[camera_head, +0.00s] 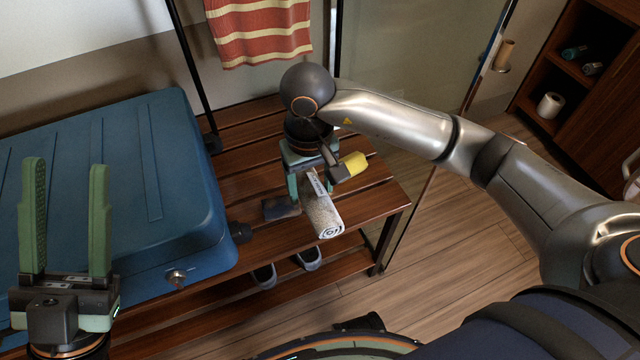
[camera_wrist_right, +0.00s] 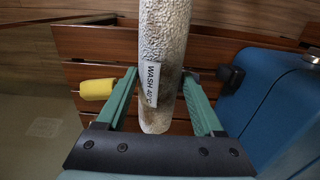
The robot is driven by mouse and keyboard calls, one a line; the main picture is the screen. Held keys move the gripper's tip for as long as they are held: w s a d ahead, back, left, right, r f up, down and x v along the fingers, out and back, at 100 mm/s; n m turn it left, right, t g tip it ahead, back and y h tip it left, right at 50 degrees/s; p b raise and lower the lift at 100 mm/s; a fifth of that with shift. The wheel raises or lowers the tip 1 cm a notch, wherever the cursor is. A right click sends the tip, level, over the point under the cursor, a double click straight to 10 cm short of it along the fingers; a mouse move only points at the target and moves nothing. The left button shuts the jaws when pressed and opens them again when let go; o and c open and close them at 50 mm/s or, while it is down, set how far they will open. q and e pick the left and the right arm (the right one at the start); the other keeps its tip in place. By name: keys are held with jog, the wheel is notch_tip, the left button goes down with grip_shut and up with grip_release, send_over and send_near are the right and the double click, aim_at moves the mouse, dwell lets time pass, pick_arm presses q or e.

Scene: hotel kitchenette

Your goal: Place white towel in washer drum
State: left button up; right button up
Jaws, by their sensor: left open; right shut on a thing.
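A rolled white towel (camera_head: 322,215), greyish and stained, has a white tag reading "WASH 40°C". My right gripper (camera_head: 306,180) is shut on the towel, over the slatted wooden bench. In the right wrist view the towel (camera_wrist_right: 163,50) stands between the fingers of my right gripper (camera_wrist_right: 166,95), its tag facing the camera. Whether the towel touches the bench is hard to tell. My left gripper (camera_head: 66,215) is open and empty, in front of the blue suitcase at the left. No washer drum shows in either view.
The slatted bench (camera_head: 375,200) holds a large blue suitcase (camera_head: 110,170) and a yellow object (camera_head: 353,163) beside my right gripper. Shoes (camera_head: 309,257) stand on its lower shelf. A striped red towel (camera_head: 260,30) hangs behind. The wooden floor (camera_head: 450,265) is clear at right.

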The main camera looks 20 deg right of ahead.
jog(key=w+d+f, duration=0.1)
jog(key=w+f, duration=0.1)
jog(key=w+d+f+b, duration=0.1)
jog(key=w+f, duration=0.1)
jog(key=w+d+f+b, duration=0.1)
jog(key=d+f, duration=0.1)
jog(key=shift+w+f, duration=0.25)
jog(key=shift+w, duration=0.15)
jog(key=shift+w+d+f+b, duration=0.15)
jog(key=shift+f+b, duration=0.4)
jog(key=shift+f, duration=0.4)
jog(key=shift+w+d+f+b, duration=0.1)
jog(key=shift+f+b, duration=0.4)
jog(key=shift+f, duration=0.4)
jog(key=shift+f, duration=0.15)
jog(key=o, duration=1.1)
jog(key=shift+f, duration=0.1)
jog(key=o, duration=0.4)
jog(key=shift+o, duration=0.2)
